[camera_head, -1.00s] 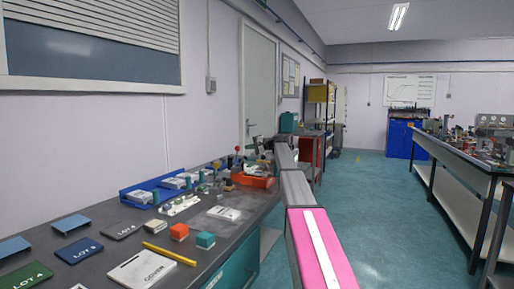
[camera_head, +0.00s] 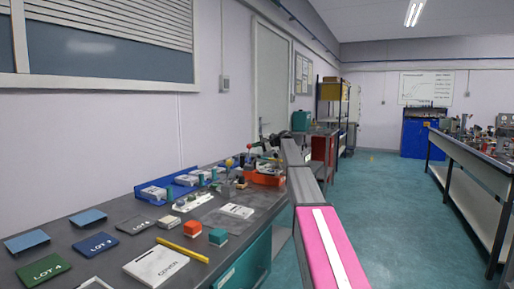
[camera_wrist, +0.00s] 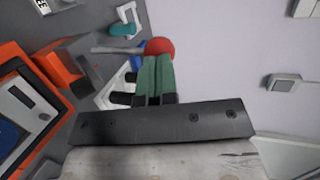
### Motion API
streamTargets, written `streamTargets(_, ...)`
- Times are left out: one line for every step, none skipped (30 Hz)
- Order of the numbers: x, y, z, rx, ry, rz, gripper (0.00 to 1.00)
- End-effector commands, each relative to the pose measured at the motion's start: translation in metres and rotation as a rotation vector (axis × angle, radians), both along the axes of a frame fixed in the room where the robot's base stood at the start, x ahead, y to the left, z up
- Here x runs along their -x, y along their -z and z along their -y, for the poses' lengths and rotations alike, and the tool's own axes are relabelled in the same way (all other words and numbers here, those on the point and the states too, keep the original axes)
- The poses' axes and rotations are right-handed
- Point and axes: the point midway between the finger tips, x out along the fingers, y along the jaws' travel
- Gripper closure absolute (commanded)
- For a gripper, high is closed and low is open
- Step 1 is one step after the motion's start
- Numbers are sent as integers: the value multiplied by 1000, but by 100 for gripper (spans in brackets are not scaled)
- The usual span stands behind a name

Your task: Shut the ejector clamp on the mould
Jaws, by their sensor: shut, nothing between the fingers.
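In the wrist view my gripper (camera_wrist: 158,60) has its green fingers shut together, with nothing held between them. A red ball knob (camera_wrist: 159,46) on a grey lever (camera_wrist: 117,50) shows right at the fingertips; I cannot tell whether they touch it. The lever looks like the clamp's handle and runs left from the knob. A red knob (camera_head: 249,147) also shows in the head view, at the far end of the bench beside the end of my arm. The mould itself is not clearly distinguishable, and the clamp's jaw is hidden or too small to read.
An orange tray (camera_head: 266,179) stands on the bench (camera_head: 120,228) near the knob. A blue tray (camera_head: 143,197), a yellow bar (camera_head: 182,250), a cover plate (camera_head: 150,268) and lot plates lie nearer. The wall is close behind; the floor (camera_head: 375,195) at right is clear.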

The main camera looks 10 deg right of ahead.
Motion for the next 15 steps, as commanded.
streamTargets(-4, -3, -4, 23, -1, -15, 100)
streamTargets(-6, -5, -6, 37, -2, -26, 100)
streamTargets(-8, -6, -9, 60, -1, -43, 100)
streamTargets(-10, -7, -11, 80, -1, -56, 100)
streamTargets(-12, -8, -14, 100, -2, -70, 100)
streamTargets(-15, -9, -17, 127, -2, -91, 100)
streamTargets(-17, -9, -21, 149, -2, -106, 100)
streamTargets(-19, -10, -23, 170, -2, -122, 100)
streamTargets(-22, -11, -27, 201, -2, -145, 100)
streamTargets(-24, -12, -30, 225, -2, -162, 100)
streamTargets(-27, -12, -33, 247, -1, -177, 100)
streamTargets(-29, -12, -37, 278, -2, -200, 100)
streamTargets(-32, -12, -40, 300, -2, -216, 100)
streamTargets(-34, -12, -43, 321, -1, -232, 100)
streamTargets(-36, -12, -46, 349, -2, -253, 100)
